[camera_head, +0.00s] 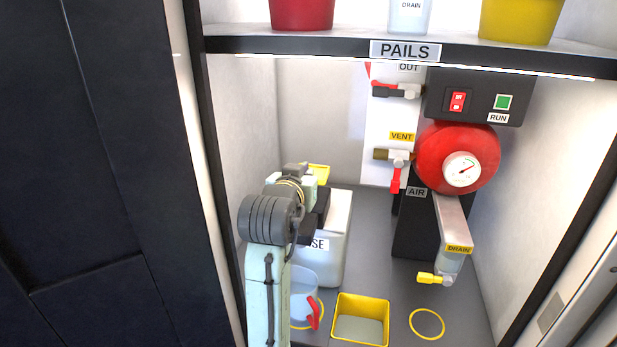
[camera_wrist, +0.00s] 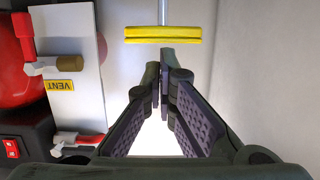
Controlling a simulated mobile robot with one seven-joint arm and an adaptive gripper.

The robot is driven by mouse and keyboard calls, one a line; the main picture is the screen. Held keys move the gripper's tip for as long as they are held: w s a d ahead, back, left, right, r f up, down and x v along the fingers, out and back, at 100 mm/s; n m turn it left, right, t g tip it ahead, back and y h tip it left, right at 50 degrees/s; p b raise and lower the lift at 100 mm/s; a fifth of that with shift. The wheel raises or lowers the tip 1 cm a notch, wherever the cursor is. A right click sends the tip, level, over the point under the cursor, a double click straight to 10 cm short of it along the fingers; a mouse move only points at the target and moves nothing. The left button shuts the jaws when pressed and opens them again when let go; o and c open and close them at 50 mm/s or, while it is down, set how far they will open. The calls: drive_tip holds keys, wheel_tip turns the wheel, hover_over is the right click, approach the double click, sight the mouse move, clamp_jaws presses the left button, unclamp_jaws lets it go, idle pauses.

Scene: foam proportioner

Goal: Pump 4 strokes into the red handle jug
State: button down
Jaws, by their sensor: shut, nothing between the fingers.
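The clear bluish jug (camera_head: 303,283) with a red handle (camera_head: 314,313) stands on the cabinet floor at a yellow ring; my arm hides part of it. Behind it is a white container (camera_head: 333,257) with a label partly hidden, ending in "SE". A yellow bar handle (camera_head: 320,173) shows above the container. In the wrist view the yellow bar (camera_wrist: 163,35) sits on a grey rod, just beyond my fingertips. My gripper (camera_wrist: 165,62) is shut and empty, with no clear contact with the bar.
To the right are a red tank (camera_head: 447,150) with a gauge, valves marked VENT and OUT, and a drain pipe (camera_head: 452,220). A yellow-rimmed square tub (camera_head: 361,298) and an empty yellow ring (camera_head: 427,323) are on the floor. The PAILS shelf (camera_head: 300,44) spans above.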

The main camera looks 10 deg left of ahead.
drive_tip(key=b+v, duration=0.1)
drive_tip(key=v, duration=0.4)
drive_tip(key=shift+s, duration=0.1)
idle(1.7)
